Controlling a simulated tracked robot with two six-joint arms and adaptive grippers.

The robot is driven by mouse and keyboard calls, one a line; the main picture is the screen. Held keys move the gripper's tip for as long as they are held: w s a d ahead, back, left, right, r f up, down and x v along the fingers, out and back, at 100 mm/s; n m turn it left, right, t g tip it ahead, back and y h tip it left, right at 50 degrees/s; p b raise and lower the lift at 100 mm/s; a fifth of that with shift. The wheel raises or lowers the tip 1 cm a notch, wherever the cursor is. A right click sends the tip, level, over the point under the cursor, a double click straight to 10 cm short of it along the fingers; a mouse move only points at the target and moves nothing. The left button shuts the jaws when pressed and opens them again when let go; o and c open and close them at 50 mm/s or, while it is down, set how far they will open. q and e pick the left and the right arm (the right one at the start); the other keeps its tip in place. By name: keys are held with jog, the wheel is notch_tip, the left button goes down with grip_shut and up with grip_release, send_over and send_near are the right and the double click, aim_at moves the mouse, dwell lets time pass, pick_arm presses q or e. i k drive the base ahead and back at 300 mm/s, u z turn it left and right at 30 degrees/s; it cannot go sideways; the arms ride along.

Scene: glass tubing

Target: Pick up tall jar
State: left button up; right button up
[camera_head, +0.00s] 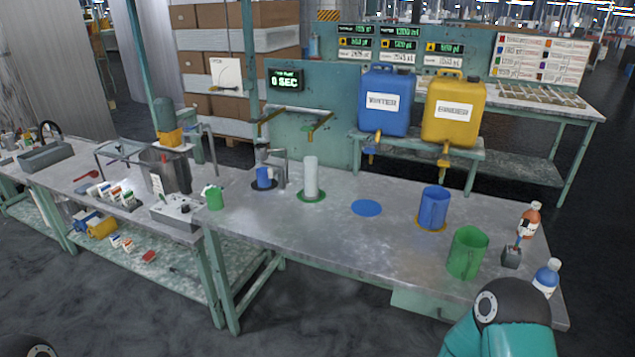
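A tall, pale, upright cylinder (311,178), which looks like the tall jar, stands on a green round mat (301,198) toward the back of the metal table. No gripper touches it. Neither of my grippers is in view. A small dark part of mine shows at the bottom left corner.
Left of the jar are a small blue cup (264,177) and a green container (214,198). Right are a flat blue disc (366,208), a blue jug (433,207), a green jug (467,252) and bottles (529,218). The table's front middle is clear.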

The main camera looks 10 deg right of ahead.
aim_at(311, 192)
jog(key=i, duration=0.9)
